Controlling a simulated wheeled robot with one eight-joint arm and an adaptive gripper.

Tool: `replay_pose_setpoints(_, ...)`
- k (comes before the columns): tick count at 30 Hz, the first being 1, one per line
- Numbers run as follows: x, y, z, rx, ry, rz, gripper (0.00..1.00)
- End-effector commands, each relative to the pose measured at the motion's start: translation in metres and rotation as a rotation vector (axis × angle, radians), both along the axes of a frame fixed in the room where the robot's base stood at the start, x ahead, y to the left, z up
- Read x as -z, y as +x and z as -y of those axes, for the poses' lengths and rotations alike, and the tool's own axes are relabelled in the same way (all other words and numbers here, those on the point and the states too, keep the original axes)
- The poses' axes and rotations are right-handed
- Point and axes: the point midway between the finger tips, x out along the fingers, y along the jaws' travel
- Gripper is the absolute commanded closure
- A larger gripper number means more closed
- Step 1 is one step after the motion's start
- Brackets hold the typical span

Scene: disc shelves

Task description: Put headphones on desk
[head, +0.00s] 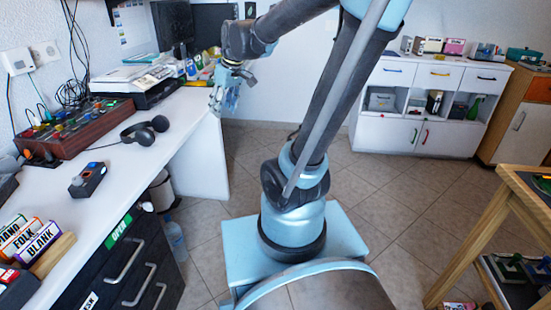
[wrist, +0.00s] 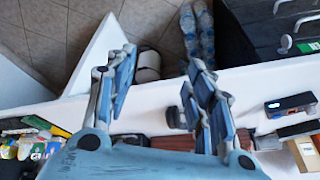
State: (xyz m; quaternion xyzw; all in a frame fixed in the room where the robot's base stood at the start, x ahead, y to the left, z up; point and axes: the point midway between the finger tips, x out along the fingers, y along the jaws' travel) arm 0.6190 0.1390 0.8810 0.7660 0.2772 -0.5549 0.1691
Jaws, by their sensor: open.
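The black headphones (head: 143,135) lie on the white desk (head: 135,168), in front of the red-brown mixer. In the wrist view a dark shape that looks like the headphones (wrist: 174,117) shows beside the right finger, which partly hides it. My gripper (head: 222,98) is raised near the far right end of the desk, to the right of the headphones and apart from them. In the wrist view my gripper (wrist: 163,82) has its blue fingers spread wide with nothing between them.
The mixer (head: 75,128), a printer (head: 145,85) and a small dark device (head: 88,180) stand on the desk. Labelled boxes (head: 40,245) are at the near left. Dark drawers (head: 130,270) are under the desk. A white cabinet (head: 425,105) stands at the back right. Tiled floor is open between.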

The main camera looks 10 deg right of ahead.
Motion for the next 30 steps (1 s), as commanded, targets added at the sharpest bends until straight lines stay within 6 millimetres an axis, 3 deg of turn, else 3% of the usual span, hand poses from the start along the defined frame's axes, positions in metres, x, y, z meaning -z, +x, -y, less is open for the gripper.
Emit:
replay_pose_setpoints(6, 0.025, -0.058, 0.053, 0.182, -0.03, -0.037, 0.51)
replay_pose_setpoints(18, 0.089, -0.155, 0.121, 0.511, -0.081, -0.095, 0.51)
replay_pose_setpoints(24, 0.112, -0.181, 0.136, 0.61, -0.096, -0.111, 0.51)
replay_pose_setpoints(30, 0.118, -0.188, 0.14, 0.638, -0.1, -0.115, 0.51)
